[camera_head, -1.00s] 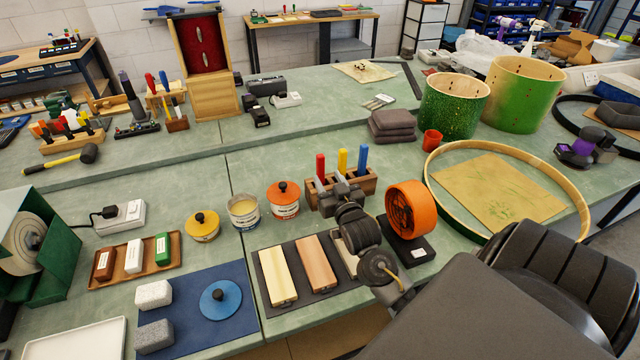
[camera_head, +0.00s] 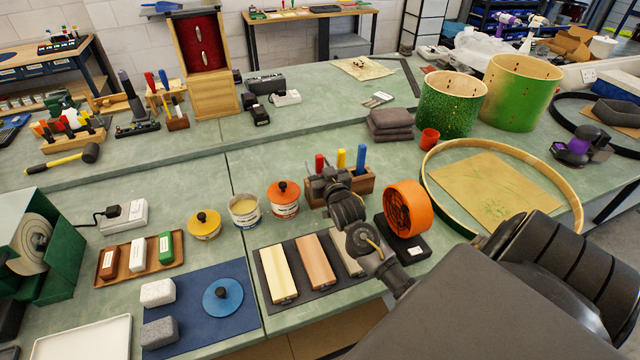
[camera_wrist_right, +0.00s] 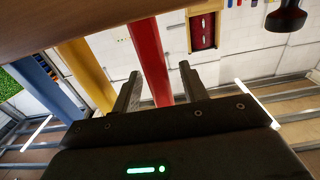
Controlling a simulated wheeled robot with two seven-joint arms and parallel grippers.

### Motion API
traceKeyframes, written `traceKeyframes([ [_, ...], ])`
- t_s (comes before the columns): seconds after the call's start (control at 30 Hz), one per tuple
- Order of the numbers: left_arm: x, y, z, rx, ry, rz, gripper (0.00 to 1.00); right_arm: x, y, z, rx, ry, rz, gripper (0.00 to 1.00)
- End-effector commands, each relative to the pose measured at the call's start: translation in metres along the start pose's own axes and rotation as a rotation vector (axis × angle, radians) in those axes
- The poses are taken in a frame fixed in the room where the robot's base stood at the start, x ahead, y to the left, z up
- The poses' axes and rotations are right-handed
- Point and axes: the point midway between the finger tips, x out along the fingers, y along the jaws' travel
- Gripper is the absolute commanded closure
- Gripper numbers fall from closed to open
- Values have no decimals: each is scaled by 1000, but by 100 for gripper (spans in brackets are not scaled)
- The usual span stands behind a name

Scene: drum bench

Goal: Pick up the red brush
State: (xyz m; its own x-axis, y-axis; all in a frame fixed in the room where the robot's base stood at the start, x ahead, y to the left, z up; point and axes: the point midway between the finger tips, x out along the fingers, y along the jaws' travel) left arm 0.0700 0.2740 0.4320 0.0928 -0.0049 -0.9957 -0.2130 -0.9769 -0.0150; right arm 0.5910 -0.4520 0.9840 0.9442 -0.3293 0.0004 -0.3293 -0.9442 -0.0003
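The red brush (camera_head: 319,161) stands upright in a wooden holder (camera_head: 366,187), leftmost in a row with a yellow brush (camera_head: 341,158) and a blue one (camera_head: 362,157). My right gripper (camera_head: 322,183) is at the holder's left end, in front of the red brush, and hides its lower part. In the right wrist view, the red brush (camera_wrist_right: 149,58) shows between the two fingers of my right gripper (camera_wrist_right: 160,85). The fingers are apart, with a gap on the right-finger side. My left gripper is not in view.
An orange-lidded tin (camera_head: 284,201) stands just left of the holder. An orange roll (camera_head: 406,208) on a dark base stands to the right. Blocks on a dark mat (camera_head: 286,297) lie in front.

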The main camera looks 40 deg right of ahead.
Motion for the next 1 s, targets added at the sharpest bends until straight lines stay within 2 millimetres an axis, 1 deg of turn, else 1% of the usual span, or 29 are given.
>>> traceKeyframes([
  [0.03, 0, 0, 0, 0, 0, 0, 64, 0, 0, 0, 0, 0, 0, 64],
  [0.23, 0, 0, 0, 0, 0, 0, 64, 0, 0, 0, 0, 0, 0, 90],
  [0.57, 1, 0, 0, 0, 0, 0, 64, 0, 0, -3, 0, 2, 0, 90],
  [0.67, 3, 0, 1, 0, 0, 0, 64, 0, 0, -14, 0, 5, 0, 90],
  [0.9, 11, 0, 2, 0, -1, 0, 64, 0, 0, -62, 1, 8, 0, 91],
  [1.0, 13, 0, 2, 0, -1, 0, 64, 0, 0, -79, 0, 6, 0, 91],
])
